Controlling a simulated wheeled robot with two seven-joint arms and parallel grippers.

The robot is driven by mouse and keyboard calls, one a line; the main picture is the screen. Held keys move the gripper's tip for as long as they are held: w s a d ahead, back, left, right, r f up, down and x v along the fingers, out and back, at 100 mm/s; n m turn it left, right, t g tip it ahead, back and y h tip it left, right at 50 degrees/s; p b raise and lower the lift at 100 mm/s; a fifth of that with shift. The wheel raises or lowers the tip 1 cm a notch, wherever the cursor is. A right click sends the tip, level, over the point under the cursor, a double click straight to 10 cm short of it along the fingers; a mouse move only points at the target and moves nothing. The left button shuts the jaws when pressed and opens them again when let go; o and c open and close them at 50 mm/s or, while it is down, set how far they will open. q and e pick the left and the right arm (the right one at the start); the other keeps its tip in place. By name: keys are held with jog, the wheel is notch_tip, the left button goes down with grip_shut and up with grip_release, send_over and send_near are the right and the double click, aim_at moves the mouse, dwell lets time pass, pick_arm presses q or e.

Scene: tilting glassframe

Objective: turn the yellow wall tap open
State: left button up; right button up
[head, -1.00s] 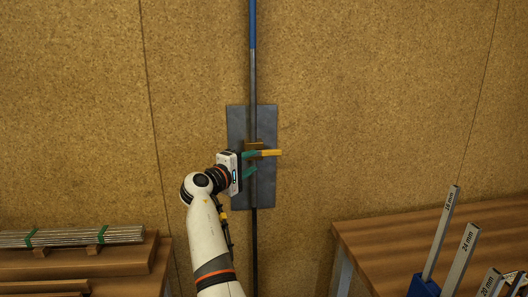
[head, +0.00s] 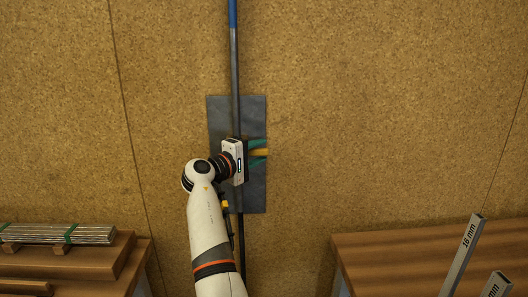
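The yellow tap lever (head: 259,152) points to the right, roughly level, across a dark vertical pipe (head: 235,75) on the wall. A grey plate (head: 222,112) is behind the tap. The gripper body hides the tap's base and part of the lever.
A wooden bench (head: 380,250) stands at the lower right, with grey labelled bars (head: 462,255). At the lower left, tied metal rods (head: 60,234) lie on timber. The wall around the plate is clear.

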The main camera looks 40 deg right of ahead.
pick_arm(q)
jog(key=shift+a, duration=0.25)
pick_arm(e)
jog(key=shift+a, duration=0.1)
jog(key=shift+c, duration=0.6)
grip_shut()
jog(key=shift+r, duration=0.1)
jog(key=shift+r+n+t+h, duration=0.4)
jog(key=shift+r+n+h, duration=0.2)
jog(key=shift+n+h, duration=0.5)
pick_arm(q)
jog(key=shift+d+f+b, duration=0.1)
jog(key=shift+f+b, duration=0.2)
pick_arm(e)
jog(key=shift+w+a+r+n+t+h, duration=0.15)
jog(key=shift+r+n+t+h, duration=0.15)
jog(key=shift+n+t, duration=0.25)
jog(key=shift+a+r+n+t+h, duration=0.1)
jog(key=shift+r+n+t+h, duration=0.2)
jog(key=shift+n, duration=0.5)
jog(key=shift+w+a+r+n+t+h, duration=0.1)
jog(key=shift+a+r+n+t+h, duration=0.15)
jog(key=shift+n+t, duration=0.3)
jog(key=shift+d, duration=0.1)
jog(key=shift+o, duration=0.6)
grip_release()
